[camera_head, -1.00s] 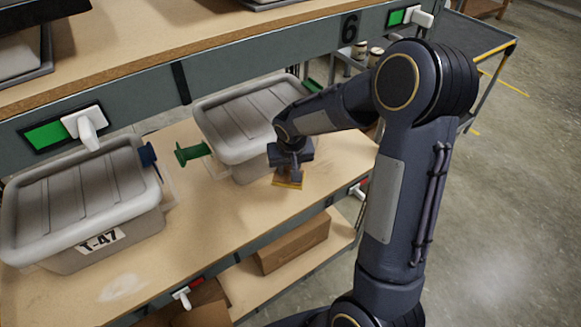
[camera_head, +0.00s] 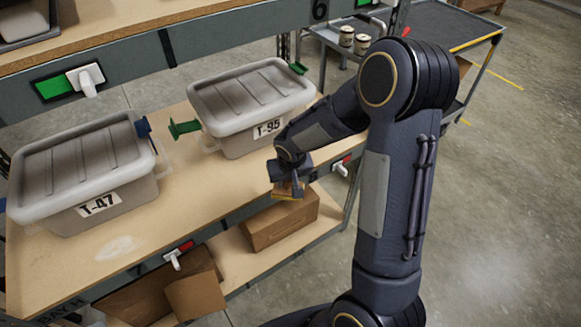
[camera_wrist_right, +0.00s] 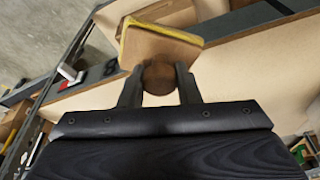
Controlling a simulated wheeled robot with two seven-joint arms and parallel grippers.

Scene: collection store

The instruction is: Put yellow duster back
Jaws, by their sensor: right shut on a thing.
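My right gripper (camera_head: 290,184) is shut on the yellow duster, just off the front edge of the shelf with the two bins in the head view. The duster (camera_head: 287,191) shows there as a small tan and yellow edge below the jaws. In the right wrist view the duster (camera_wrist_right: 158,45) has a tan block with a yellow edge, and its round brown knob (camera_wrist_right: 158,77) sits between the fingers. My left gripper is not in view.
Grey lidded bins T-47 (camera_head: 85,175) and T-95 (camera_head: 250,105) stand on the wooden shelf (camera_head: 190,215). A cardboard box (camera_head: 280,218) lies on the level below. A cart (camera_head: 430,40) holding cans (camera_head: 347,36) stands behind. Bare shelf lies in front of the bins.

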